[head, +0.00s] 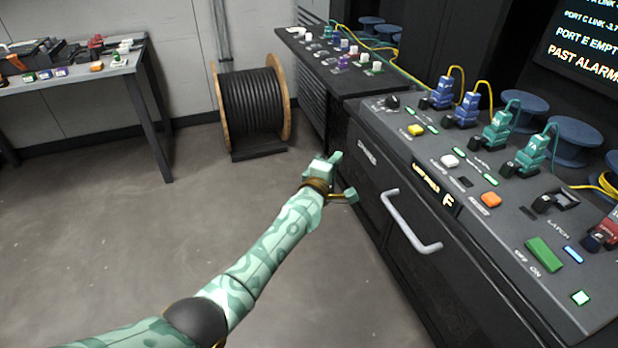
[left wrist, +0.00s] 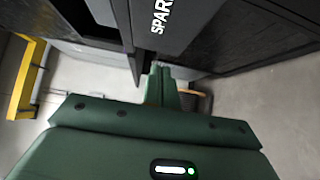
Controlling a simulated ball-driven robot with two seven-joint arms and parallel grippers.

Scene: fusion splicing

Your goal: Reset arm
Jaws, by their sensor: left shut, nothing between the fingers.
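My left arm comes in from the lower left in the head view, pale green with a darker pattern. Its gripper (head: 334,160) is shut and empty, held over the floor just left of the console's front face. In the left wrist view the dark green gripper (left wrist: 160,85) points toward a narrow gap beside the dark cabinet front, with nothing between its fingers. My right gripper is in neither view.
The splicing console (head: 375,155) stands close on the right, with a protruding drawer handle (head: 410,222), connectors and buttons. A cable reel (head: 252,105) stands behind on the floor. A side table (head: 150,95) is at left. The floor (head: 130,240) left of my arm is clear.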

